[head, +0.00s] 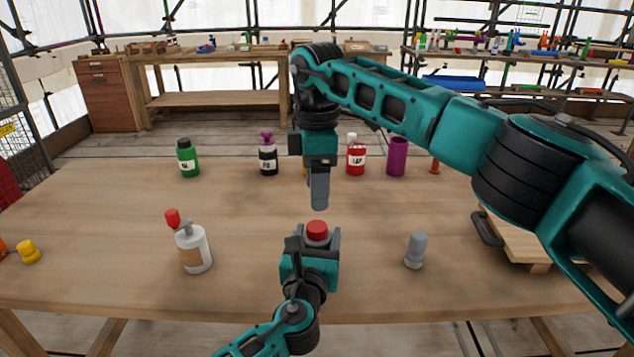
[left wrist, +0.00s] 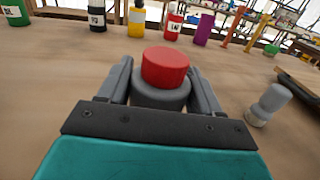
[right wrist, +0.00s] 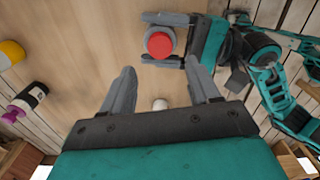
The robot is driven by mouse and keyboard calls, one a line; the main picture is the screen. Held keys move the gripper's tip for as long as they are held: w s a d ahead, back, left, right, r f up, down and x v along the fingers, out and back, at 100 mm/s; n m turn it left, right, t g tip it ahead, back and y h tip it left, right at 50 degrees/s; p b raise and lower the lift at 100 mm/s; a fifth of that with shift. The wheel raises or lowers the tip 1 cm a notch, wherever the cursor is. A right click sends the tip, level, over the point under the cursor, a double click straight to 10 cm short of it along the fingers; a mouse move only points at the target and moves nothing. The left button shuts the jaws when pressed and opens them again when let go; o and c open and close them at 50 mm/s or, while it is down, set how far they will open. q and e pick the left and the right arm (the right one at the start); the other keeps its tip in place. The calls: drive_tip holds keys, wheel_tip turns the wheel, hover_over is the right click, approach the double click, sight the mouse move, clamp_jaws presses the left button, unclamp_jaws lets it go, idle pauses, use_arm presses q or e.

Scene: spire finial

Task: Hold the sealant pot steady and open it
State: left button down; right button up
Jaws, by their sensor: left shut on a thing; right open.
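The sealant pot is a grey pot (left wrist: 160,97) with a red lid (left wrist: 165,67). It stands upright on the wooden table. My left gripper (head: 312,245) is shut on the pot's body, one finger on each side, with the lid clear above the fingers. The red lid also shows in the head view (head: 317,231) and the right wrist view (right wrist: 160,44). My right gripper (head: 319,205) points down above the pot, apart from the lid. In the right wrist view its fingers (right wrist: 163,92) are spread and empty.
A white bottle with a red top (head: 194,248) stands left of the pot. A grey cylinder (head: 416,250) stands to the right. Green (head: 188,158), dark (head: 268,158) and red (head: 356,158) bottles and a purple cylinder (head: 397,157) line the back. A wooden board (head: 520,240) lies at right.

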sight(317, 226)
drive_tip(key=shift+f+m, duration=0.1)
drive_tip(key=shift+m, duration=0.5)
drive_tip(key=shift+f, duration=0.25)
wheel_tip(317, 226, down, 7)
drive_tip(key=shift+f, duration=0.2)
drive_tip(key=shift+c, duration=0.2)
drive_tip(key=c, duration=1)
drive_tip(key=shift+n, duration=1.6)
drive_tip(key=shift+c, duration=0.2)
drive_tip(key=o, duration=1.2)
drive_tip(key=shift+c, duration=0.2)
